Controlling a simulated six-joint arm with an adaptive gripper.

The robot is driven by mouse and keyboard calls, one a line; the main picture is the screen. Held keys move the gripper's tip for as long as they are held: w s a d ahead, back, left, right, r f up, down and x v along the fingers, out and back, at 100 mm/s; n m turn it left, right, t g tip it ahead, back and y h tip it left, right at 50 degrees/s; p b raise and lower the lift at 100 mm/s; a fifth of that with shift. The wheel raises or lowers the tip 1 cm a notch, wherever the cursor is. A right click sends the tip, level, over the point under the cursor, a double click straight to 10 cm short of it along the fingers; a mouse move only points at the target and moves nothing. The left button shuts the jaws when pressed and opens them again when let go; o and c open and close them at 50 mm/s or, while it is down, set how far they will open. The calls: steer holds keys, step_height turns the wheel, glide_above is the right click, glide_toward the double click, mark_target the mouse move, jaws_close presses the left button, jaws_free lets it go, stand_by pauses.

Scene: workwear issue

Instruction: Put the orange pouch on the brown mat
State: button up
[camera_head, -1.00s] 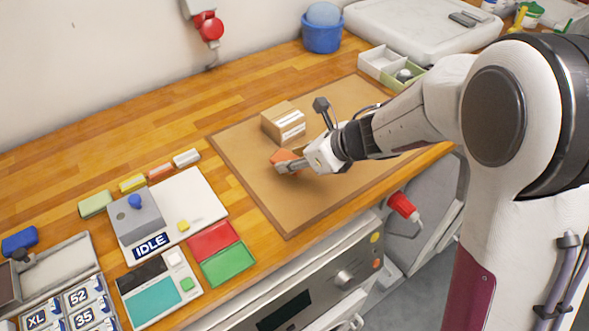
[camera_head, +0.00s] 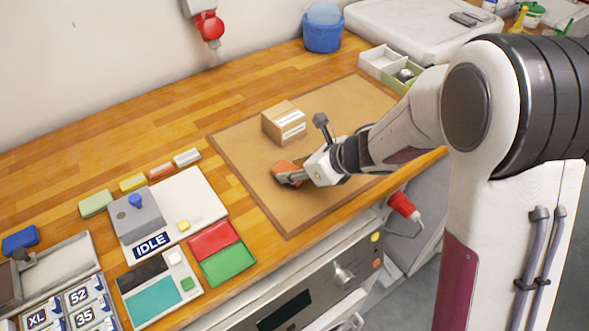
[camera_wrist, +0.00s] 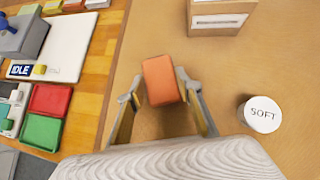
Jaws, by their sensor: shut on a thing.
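The orange pouch (camera_wrist: 161,81) is between the two fingers of my gripper (camera_wrist: 157,92) in the wrist view. In the head view the orange pouch (camera_head: 284,167) shows at the tip of my gripper (camera_head: 288,178), partly covered by the fingers. My gripper is shut on the pouch. I cannot tell whether the pouch touches the mat.
A cardboard box (camera_head: 284,123) stands on the mat behind my gripper. A white round piece marked SOFT (camera_wrist: 262,114) is right of the gripper in the wrist view. Red (camera_head: 213,240) and green (camera_head: 229,265) trays lie left of the mat.

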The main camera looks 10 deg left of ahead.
steer(key=shift+f, duration=0.3)
steer(key=o, duration=1.3)
steer(key=shift+r, duration=0.15)
steer(key=shift+v, duration=6)
